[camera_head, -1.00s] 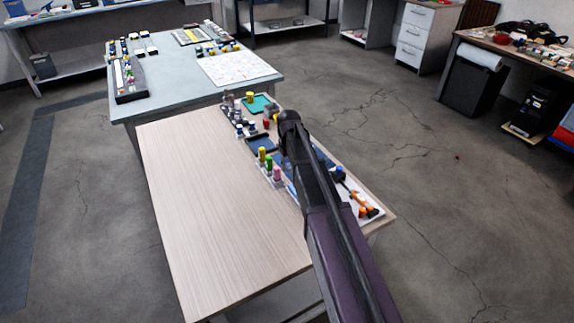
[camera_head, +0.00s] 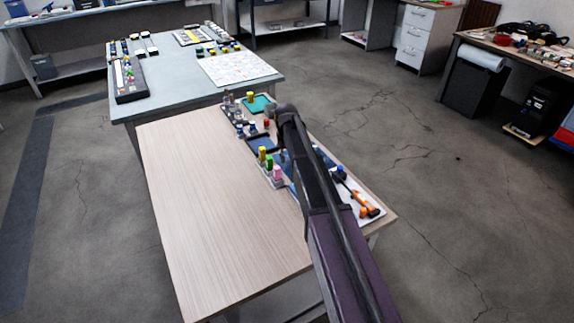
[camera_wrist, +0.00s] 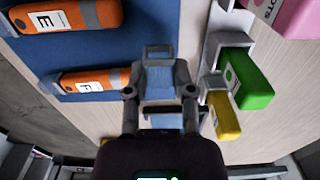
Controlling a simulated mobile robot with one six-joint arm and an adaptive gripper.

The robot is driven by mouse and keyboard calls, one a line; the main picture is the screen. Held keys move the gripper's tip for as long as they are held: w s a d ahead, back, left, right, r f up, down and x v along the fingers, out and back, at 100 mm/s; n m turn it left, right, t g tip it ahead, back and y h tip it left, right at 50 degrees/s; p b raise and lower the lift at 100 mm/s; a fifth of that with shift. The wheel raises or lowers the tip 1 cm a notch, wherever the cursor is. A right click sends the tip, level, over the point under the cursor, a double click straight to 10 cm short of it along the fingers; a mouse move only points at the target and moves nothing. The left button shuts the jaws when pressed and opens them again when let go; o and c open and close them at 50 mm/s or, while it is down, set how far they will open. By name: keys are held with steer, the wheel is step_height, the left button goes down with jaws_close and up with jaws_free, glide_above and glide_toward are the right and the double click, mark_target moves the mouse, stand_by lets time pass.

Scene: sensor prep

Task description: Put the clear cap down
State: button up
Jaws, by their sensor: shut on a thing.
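In the wrist view my gripper (camera_wrist: 159,58) is closed, its grey fingers around a pale, see-through bluish piece (camera_wrist: 160,85) that looks like the clear cap. Its outline is hard to separate from the fingers and the surface behind. Whether it touches anything below cannot be told. The gripper is over the area between a dark blue mat (camera_wrist: 75,40) and a pale holder (camera_wrist: 217,45). In the head view my arm covers most of this spot.
Two orange pieces (camera_wrist: 75,82) lie on the mat at the left. Green (camera_wrist: 245,80), yellow (camera_wrist: 226,115) and pink (camera_wrist: 285,15) pieces stand close at the right. The wooden table (camera_head: 205,210) has a wide clear area left of the trays.

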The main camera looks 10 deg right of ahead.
mark_target(287, 168)
steer(key=shift+f+b, duration=1.15)
steer(key=shift+f, duration=0.35)
steer(key=shift+f, duration=0.2)
steer(key=o, duration=0.9)
steer(key=shift+c, duration=0.2)
steer(key=shift+r, duration=0.25)
step_height(287, 168, up, 12)
steer(key=p, duration=1.2)
steer(key=shift+s, duration=0.1)
steer(key=s+m, duration=0.3)
steer(key=s, duration=2.6)
steer(key=shift+s+m, duration=0.25)
steer(key=shift+m, duration=0.05)
